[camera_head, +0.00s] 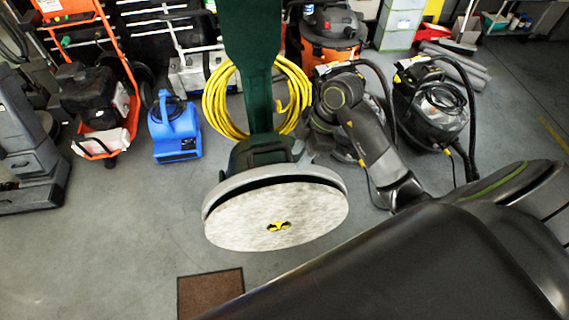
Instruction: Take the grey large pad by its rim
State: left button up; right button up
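The grey large pad (275,215) is a round, mottled light-grey disc with a yellow and black centre. It sits on the underside of a green floor buffer (252,95), which is tipped so the pad faces me. My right arm comes in from the right and bends back toward the buffer. My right gripper (308,150) is close behind the pad's upper right edge, beside the buffer head. Its fingertips are small and partly hidden, so I cannot tell whether they are open or touch the rim. My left gripper is not in view.
A yellow cable coil (222,100) hangs around the buffer's handle. A blue blower (175,128) and an orange pressure washer (100,100) stand to the left. A black vacuum (436,105) stands to the right. A brown mat (210,293) lies in front on open grey floor.

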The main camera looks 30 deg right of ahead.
aim_at(278, 187)
jog(key=x, duration=1.6)
jog(key=shift+a+f, duration=0.25)
jog(key=shift+a, duration=0.05)
jog(key=shift+c, duration=0.3)
grip_shut()
jog(key=s+a+p, duration=0.2)
jog(key=s+p, duration=0.4)
jog(key=s, duration=0.1)
jog(key=shift+r, duration=0.3)
jog(key=shift+s, duration=0.1)
